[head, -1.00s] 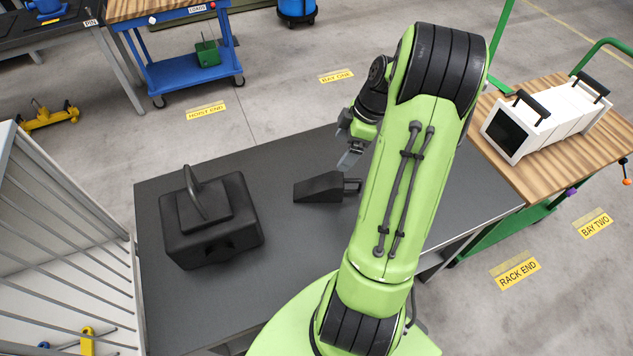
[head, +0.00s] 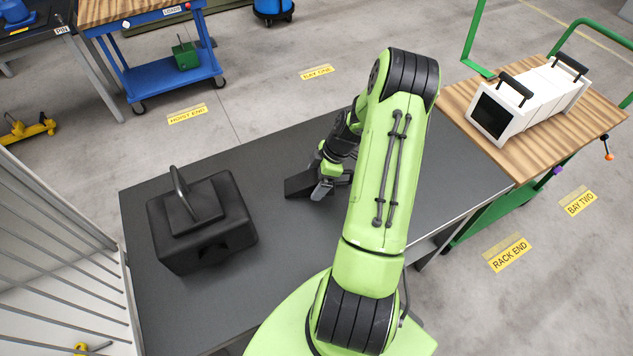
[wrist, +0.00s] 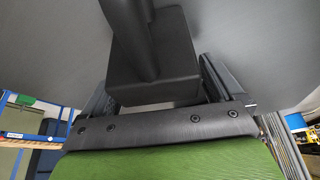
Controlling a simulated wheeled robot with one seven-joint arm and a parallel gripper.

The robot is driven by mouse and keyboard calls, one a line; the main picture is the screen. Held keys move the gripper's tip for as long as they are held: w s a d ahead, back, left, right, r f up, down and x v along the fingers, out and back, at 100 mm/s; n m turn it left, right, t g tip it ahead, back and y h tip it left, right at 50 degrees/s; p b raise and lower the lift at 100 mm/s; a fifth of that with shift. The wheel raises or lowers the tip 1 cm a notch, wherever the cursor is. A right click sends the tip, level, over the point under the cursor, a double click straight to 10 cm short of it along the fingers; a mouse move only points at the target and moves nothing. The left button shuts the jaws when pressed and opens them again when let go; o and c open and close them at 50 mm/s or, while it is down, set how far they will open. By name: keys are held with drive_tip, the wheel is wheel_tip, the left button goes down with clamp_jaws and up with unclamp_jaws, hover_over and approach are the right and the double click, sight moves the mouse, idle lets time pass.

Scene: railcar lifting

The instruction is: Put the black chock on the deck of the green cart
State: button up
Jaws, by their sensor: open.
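The black chock (head: 298,184) lies on the dark table, right of the black block with a loop handle. My gripper (head: 323,189) is down at its right end, and my arm hides part of it. In the wrist view the chock (wrist: 152,72) sits between the two open fingers (wrist: 157,88), with its bar running up out of view. I cannot tell whether either finger touches it. The green cart's wooden deck (head: 525,163) is at the right, beyond the table's edge.
A white case with black handles (head: 530,98) stands on the cart's deck, with bare wood around it. The black block (head: 202,222) stands at the table's left. A blue cart (head: 165,70) stands behind.

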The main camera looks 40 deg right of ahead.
drive_tip(key=shift+f, duration=0.1)
drive_tip(key=shift+c, duration=0.4)
drive_tip(key=c, duration=1.6)
wheel_tip(320, 180, up, 10)
drive_tip(key=shift+r+p, duration=0.1)
drive_tip(key=shift+p, duration=0.55)
